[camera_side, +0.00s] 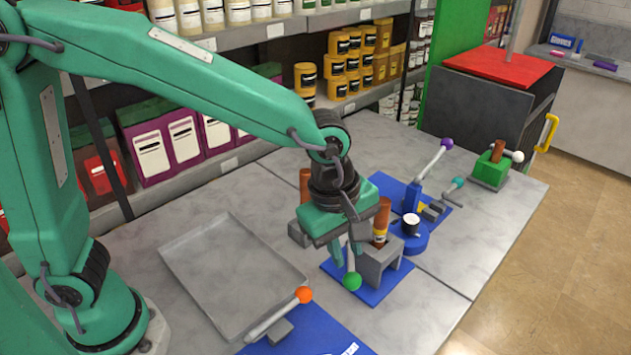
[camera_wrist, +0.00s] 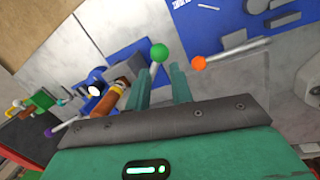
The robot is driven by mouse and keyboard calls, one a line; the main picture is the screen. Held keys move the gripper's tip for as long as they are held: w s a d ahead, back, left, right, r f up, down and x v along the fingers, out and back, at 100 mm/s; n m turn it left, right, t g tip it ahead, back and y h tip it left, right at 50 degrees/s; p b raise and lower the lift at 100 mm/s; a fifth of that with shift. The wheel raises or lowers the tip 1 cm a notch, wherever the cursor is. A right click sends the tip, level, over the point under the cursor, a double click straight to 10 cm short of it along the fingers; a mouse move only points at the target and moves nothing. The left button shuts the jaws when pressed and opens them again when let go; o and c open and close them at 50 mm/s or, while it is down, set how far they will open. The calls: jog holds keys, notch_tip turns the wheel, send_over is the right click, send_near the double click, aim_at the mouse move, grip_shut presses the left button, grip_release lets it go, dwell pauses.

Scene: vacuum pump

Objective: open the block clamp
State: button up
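The block clamp (camera_side: 375,268) is a grey block on a blue plate, with a brown cylinder (camera_side: 381,222) standing in it. Its lever ends in a green ball (camera_side: 352,281), low at the clamp's left front. In the wrist view the green ball (camera_wrist: 159,53) shows just beyond the fingertips, with its lever running back between or behind them. My gripper (camera_side: 348,258) is above the green ball, pointing down, and hides part of the lever. In the wrist view its two fingers (camera_wrist: 161,77) stand apart with a gap. I cannot tell whether they touch the lever.
A lever with an orange ball (camera_side: 304,295) lies at the front, close to my gripper. A grey tray (camera_side: 175,244) is to the left. A round blue holder (camera_side: 411,242), a purple-ball lever (camera_side: 447,144) and a green block (camera_side: 490,172) stand behind and right. The front right table is clear.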

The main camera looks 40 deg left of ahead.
jog(key=shift+s, duration=0.1)
jog(key=c, duration=0.4)
jog(key=shift+s+a+r+m, duration=0.1)
jog(key=shift+a+m, duration=0.05)
jog(key=shift+m, duration=0.25)
jog(key=s+a+m+t, duration=0.1)
jog(key=s+a+m, duration=0.2)
jog(key=m, duration=0.7)
jog(key=s+a+m+t+h, duration=0.1)
jog(key=s+a+m, duration=0.2)
jog(key=m, duration=0.8)
jog(key=shift+s+r+t+h, duration=0.15)
jog(key=shift+s+t+h, duration=0.2)
jog(key=shift+s, duration=0.8)
